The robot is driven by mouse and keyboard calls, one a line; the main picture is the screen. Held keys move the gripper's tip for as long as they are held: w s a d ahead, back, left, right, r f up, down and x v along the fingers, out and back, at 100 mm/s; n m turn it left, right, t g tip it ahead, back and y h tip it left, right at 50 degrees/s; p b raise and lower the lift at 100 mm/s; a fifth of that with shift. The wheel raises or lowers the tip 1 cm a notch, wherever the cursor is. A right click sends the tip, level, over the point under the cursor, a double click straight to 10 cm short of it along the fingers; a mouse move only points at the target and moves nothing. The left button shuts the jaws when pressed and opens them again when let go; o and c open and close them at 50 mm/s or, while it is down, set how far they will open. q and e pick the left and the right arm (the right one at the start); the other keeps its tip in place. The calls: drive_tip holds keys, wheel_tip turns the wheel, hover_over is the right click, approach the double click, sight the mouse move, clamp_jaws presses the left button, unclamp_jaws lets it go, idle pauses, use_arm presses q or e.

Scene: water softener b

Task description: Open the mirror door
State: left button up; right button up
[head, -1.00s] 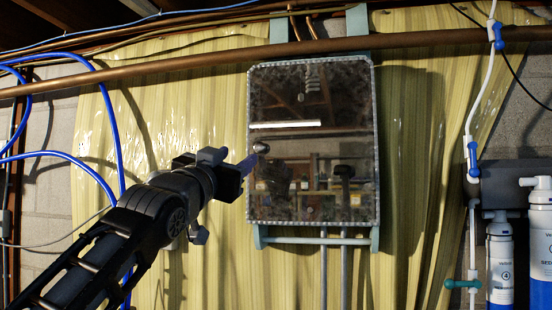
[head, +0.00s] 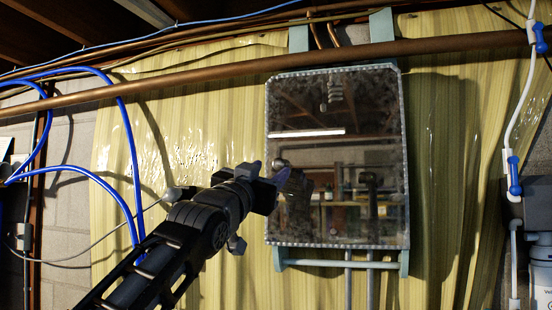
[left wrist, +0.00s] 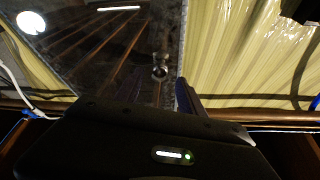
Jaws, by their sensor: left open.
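The mirror door (head: 345,215) is a speckled, framed mirror on a cabinet hung on the wall. It looks shut. A small round metal knob (head: 280,163) sits near its left edge; the knob also shows in the left wrist view (left wrist: 160,68). My left gripper (head: 269,172) is open at the door's left edge, close to the knob. In the left wrist view its two dark fingers (left wrist: 161,90) stand either side of the line to the knob, which shows just past the tips. Contact cannot be made out. My right gripper is not in view.
A copper pipe (head: 185,81) runs across above the cabinet. Grey pipes (head: 348,280) drop below it. Blue hoses (head: 126,135) hang at the left, near my arm. A white tube with blue valves (head: 513,175) is at the right. Yellow sheeting (head: 450,170) covers the wall.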

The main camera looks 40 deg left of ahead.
sight(277, 165)
use_arm(q)
drive_tip(key=p+x, duration=0.2)
drive_tip(key=x, duration=0.2)
drive_tip(key=shift+s+r+p, duration=0.1)
drive_tip(key=shift+r+p, duration=0.05)
drive_tip(key=shift+p, duration=0.25)
drive_tip(key=shift+w+a, duration=0.1)
drive_tip(key=shift+w, duration=0.3)
drive_tip(key=shift+c, duration=0.5)
clamp_jaws()
